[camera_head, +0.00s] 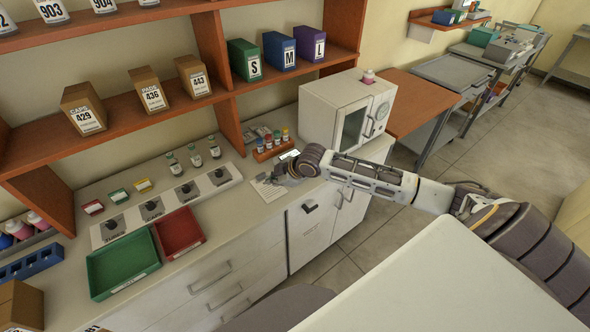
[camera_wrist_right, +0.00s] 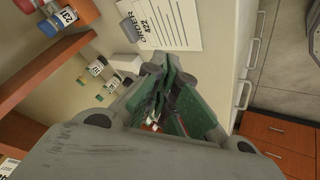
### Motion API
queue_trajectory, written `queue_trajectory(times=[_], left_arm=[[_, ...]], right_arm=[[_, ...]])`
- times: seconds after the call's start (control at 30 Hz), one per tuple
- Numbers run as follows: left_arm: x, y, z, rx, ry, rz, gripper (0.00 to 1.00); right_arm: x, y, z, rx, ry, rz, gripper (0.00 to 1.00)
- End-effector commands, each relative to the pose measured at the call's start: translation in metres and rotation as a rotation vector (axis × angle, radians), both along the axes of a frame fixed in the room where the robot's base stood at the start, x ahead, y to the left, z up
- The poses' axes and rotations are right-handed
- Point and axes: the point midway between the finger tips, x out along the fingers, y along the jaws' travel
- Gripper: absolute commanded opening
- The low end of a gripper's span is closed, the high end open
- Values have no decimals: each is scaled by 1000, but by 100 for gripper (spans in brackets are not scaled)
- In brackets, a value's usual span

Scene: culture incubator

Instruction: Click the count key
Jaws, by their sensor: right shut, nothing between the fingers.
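My right gripper (camera_head: 284,168) reaches in from the right over the counter, beside the order sheet. Its fingers are shut and empty, and they show close up in the right wrist view (camera_wrist_right: 160,68). A small pale, bright panel (camera_head: 289,155) shows just behind the gripper; I cannot tell whether it belongs to the counting device. A small white block (camera_wrist_right: 126,62) sits by the fingertips in the wrist view. I cannot make out a count key; it may be hidden by the gripper. My left gripper is not in view.
The order sheet (camera_head: 268,189) lies on the counter. A rack of capped vials (camera_head: 270,146) stands behind the gripper. The white incubator (camera_head: 323,112) is to the right. A green tray (camera_head: 122,264) and red tray (camera_head: 179,233) sit left, beside a white strip with several dark knobs (camera_head: 152,206).

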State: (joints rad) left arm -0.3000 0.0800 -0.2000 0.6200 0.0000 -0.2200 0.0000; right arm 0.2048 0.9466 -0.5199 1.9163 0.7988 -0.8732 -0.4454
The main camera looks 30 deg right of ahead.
Motion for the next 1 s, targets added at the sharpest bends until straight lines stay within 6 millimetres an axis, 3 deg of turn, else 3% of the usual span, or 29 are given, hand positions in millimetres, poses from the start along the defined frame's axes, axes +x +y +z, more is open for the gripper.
queue_trajectory(times=[0.3, 0.5, 0.7, 1.0], left_arm=[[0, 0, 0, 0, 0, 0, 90], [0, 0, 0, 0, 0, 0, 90], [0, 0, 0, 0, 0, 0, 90], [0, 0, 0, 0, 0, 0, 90]], right_arm=[[43, -70, 36, -45, -80, -17, 0], [59, -104, 56, -61, -122, -35, 0], [65, -118, 65, -66, -138, -44, 0], [66, -119, 65, -66, -139, -44, 0]])
